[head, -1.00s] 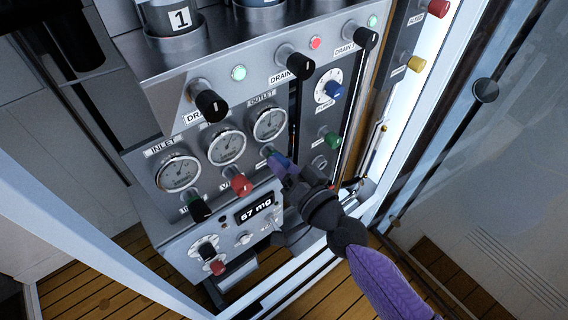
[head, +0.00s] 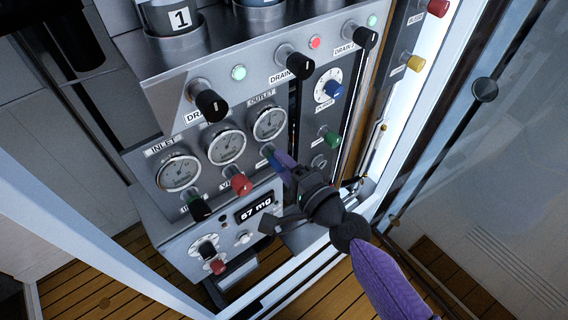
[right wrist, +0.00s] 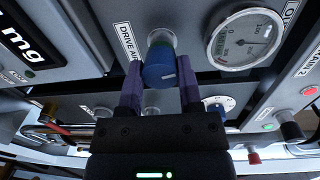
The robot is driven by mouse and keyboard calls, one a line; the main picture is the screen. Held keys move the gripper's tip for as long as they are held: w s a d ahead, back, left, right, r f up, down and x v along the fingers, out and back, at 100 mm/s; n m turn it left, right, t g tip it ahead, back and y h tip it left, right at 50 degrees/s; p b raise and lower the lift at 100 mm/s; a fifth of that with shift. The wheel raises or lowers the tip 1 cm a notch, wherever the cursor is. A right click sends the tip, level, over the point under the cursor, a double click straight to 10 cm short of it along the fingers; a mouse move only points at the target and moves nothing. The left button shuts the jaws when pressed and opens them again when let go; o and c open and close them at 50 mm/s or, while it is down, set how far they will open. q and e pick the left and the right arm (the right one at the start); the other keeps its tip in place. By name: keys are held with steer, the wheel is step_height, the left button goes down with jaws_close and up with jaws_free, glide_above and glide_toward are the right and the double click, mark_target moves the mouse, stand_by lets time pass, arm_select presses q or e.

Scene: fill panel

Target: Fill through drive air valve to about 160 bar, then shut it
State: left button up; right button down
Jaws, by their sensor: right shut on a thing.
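The drive air valve is a blue knob (right wrist: 160,68) beside a label that begins "DRIVE AI" in the right wrist view. My right gripper (right wrist: 160,90) has its two purple fingers on either side of the knob and is shut on it. In the head view the right gripper (head: 276,160) reaches the panel below the outlet gauge (head: 269,123) and mostly hides the knob. The outlet gauge also shows close by in the right wrist view (right wrist: 245,38). Its needle is too small to read surely. My left gripper is not in view.
The inlet gauge (head: 179,173) and a middle gauge (head: 227,147) sit left of the outlet gauge. A red knob (head: 241,184), a black knob (head: 200,210) and a green knob (head: 330,138) are nearby. A display (head: 254,206) reads about "67 mg". Black drain knobs (head: 300,66) jut out above.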

steer(key=shift+m, duration=1.1)
steer(key=shift+c, duration=1.3)
jaws_free()
steer(key=b+v, duration=0.1)
steer(key=v, duration=0.9)
steer(key=shift+f, duration=0.1)
